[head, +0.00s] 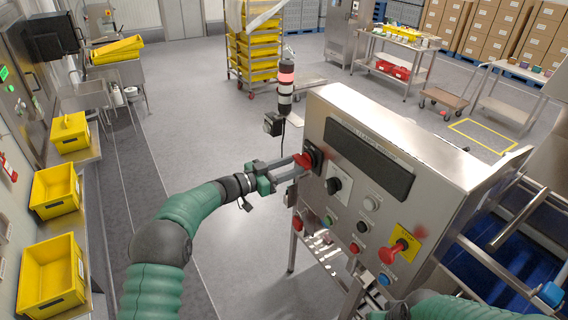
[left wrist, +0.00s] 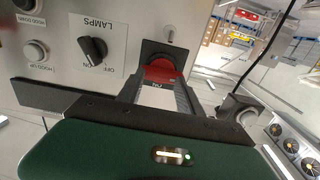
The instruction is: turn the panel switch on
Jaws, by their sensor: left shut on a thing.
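The steel control panel (head: 330,110) stands in front of me. At its upper left corner is a red switch handle (head: 304,161) on a dark square plate. My left gripper (head: 296,166) reaches it from the left and is shut on the handle. In the left wrist view, the red handle (left wrist: 160,70) sits between the two fingers, against its black plate (left wrist: 165,52). The fingers partly hide the handle. My right arm shows only as a green link at the bottom right; its gripper is out of view.
Beside the switch is a black LAMPS knob (left wrist: 93,48). Lower on the panel are several buttons and a red knob on a yellow plate (head: 403,244). A signal tower (head: 286,82) stands behind, its red section bright. Yellow bins (head: 56,190) line the left wall; the floor between is clear.

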